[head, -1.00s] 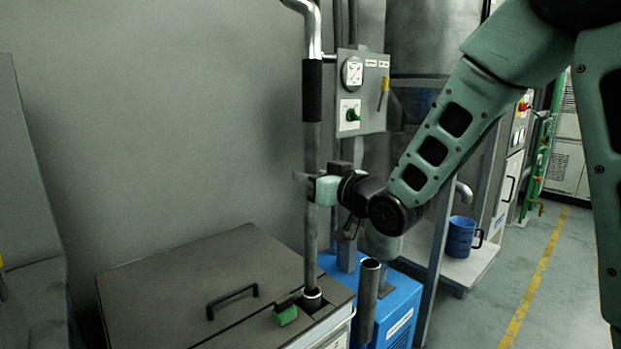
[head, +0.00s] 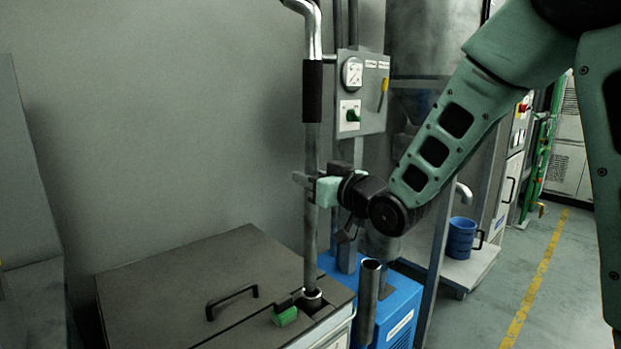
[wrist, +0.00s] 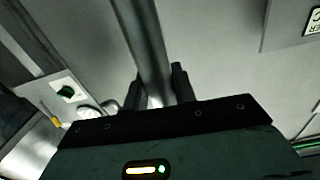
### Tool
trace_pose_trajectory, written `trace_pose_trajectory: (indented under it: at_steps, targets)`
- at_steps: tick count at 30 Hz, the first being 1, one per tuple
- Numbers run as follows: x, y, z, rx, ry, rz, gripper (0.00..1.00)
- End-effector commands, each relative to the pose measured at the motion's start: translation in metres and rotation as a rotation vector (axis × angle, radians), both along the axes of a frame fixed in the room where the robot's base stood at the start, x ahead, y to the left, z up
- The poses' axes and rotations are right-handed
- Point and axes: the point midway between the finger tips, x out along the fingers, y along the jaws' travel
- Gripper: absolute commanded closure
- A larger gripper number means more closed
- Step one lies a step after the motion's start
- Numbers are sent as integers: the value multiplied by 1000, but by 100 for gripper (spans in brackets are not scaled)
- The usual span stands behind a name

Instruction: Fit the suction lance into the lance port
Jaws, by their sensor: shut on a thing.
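The suction lance (head: 312,150) is a long grey metal tube with a black sleeve and a bent top. It stands upright in the head view, its lower end at the lance port (head: 312,299), a round collar at the front right corner of the grey lidded box. How deep it sits in the port I cannot tell. My gripper (head: 312,188) is shut on the tube below the black sleeve. In the wrist view the lance (wrist: 146,45) runs down between the dark fingers.
The grey lid (head: 190,285) has a black handle and a green block (head: 285,316) near the port. An open grey pipe (head: 369,300) stands in front of a blue unit (head: 402,305), right of the port. A control panel (head: 361,92) is behind the lance.

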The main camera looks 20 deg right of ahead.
Motion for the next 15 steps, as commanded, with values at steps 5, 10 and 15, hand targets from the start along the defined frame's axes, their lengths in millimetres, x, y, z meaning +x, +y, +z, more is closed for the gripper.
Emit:
trace_pose_trajectory:
  at_steps: [5,10,15]
  targets:
    - [0,0,-4,0,-3,0,100]
    - [0,0,-8,0,-3,0,100]
    - [0,0,-9,0,-3,0,100]
